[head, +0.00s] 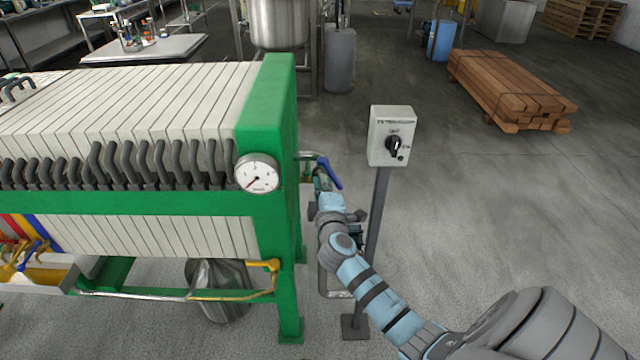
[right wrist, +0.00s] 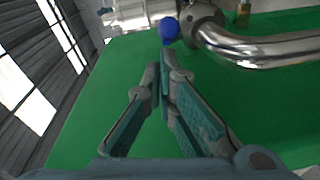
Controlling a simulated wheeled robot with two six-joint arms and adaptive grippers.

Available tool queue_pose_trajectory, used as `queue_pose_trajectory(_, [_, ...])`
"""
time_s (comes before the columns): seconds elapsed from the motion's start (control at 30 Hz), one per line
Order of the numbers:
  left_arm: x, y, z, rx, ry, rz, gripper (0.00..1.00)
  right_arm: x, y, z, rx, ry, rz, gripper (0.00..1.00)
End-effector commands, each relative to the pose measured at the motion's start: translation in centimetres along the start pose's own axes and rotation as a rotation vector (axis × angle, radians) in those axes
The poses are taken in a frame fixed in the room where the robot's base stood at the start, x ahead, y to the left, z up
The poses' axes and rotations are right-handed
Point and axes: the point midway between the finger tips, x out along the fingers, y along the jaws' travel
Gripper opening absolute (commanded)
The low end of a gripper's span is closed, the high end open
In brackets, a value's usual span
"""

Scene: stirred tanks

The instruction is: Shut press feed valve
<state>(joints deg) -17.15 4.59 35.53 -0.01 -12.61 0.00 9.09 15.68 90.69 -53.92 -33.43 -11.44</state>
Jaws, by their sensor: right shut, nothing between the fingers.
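The press feed valve has a blue lever handle (head: 331,175) at the right end of the green filter press (head: 266,120). In the head view the lever slants down to the right. In the right wrist view the blue handle (right wrist: 169,29) shows nearly end-on, just beyond my fingertips, by steel pipework. My right gripper (head: 321,178) is at the valve, partly hidden behind its own wrist. In the right wrist view the gripper (right wrist: 163,75) has its fingertips together, with nothing between them. I cannot tell whether the fingertips touch the handle. My left gripper is out of view.
A control box (head: 391,136) with a black knob stands on a grey post just right of my right arm. A pressure gauge (head: 257,174) is on the press frame. A curved steel pipe (right wrist: 262,48) runs beside the valve. Open floor lies to the right.

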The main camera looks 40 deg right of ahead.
Motion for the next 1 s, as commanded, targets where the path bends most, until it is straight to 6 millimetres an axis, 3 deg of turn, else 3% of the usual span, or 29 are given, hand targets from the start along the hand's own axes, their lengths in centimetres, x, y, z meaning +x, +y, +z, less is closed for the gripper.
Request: queue_pose_trajectory(1.0, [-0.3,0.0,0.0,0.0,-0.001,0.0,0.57,0.0,0.4,1.9,-0.01,0.148,-0.028,0.0])
